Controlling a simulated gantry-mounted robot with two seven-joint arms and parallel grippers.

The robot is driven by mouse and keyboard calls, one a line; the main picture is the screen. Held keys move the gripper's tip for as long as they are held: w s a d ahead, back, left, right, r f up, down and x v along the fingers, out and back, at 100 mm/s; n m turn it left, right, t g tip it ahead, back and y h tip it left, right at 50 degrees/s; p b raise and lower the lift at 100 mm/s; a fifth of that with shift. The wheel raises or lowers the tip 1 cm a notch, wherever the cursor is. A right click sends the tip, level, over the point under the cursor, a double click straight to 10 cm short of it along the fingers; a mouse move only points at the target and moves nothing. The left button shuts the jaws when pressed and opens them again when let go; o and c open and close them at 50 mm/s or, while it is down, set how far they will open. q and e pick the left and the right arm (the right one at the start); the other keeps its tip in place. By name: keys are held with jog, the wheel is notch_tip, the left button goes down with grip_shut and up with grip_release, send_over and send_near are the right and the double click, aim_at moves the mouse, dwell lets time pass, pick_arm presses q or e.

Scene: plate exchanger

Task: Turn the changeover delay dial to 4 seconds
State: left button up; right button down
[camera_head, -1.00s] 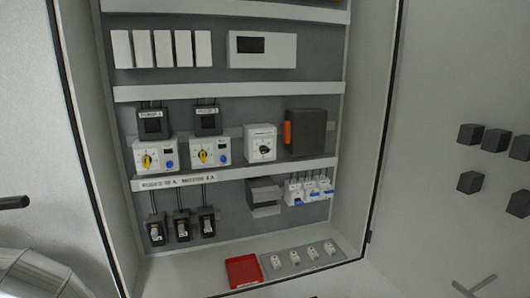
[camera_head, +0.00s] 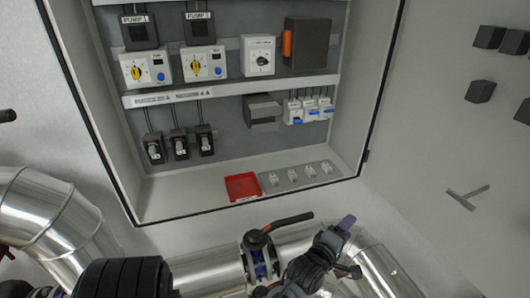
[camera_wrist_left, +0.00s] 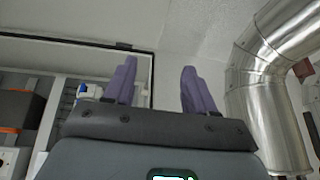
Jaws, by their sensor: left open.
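A white module (camera_head: 258,57) with a small black round dial (camera_head: 263,61) sits on the middle rail of the open cabinet in the head view. It looks like the changeover delay timer, but its scale and label are too small to read. My left gripper (camera_head: 343,243) is below the cabinet, in front of the pipes, well apart from the module. In the left wrist view, its two purple fingers (camera_wrist_left: 160,85) are spread apart with nothing between them. My right gripper is not in view.
Two white units with yellow knobs (camera_head: 195,67) are left of the module; a dark box (camera_head: 306,45) with an orange side is right of it. A red tray (camera_head: 242,187) lies on the cabinet floor. Silver pipes (camera_head: 210,270) run below. The space before the cabinet is clear.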

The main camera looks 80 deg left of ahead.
pick_arm(q)
jog(key=w+a+r+n+y+b, duration=0.2)
jog(key=a+r+n+y+b, duration=0.1)
jog(key=a+r+n+y, duration=0.45)
jog(key=n+g+y+b, duration=0.6)
jog(key=n+g+b, duration=0.6)
jog(key=n+g, duration=1)
send_near(263, 62)
jog(key=a+r+n+t+p, duration=0.1)
jog(key=a, duration=0.1)
jog(key=s+a+r+n+t+p, duration=0.1)
jog(key=a+t, duration=0.1)
jog(key=s+a+r+n+t+p, duration=0.1)
jog(key=r, duration=0.1)
jog(key=shift+s+a+n, duration=0.2)
jog(key=shift+a+n, duration=0.15)
jog(key=shift+a, duration=0.05)
jog(key=shift+a+r+p, duration=0.15)
jog(key=shift+a+p, duration=0.2)
jog(key=shift+a, duration=0.3)
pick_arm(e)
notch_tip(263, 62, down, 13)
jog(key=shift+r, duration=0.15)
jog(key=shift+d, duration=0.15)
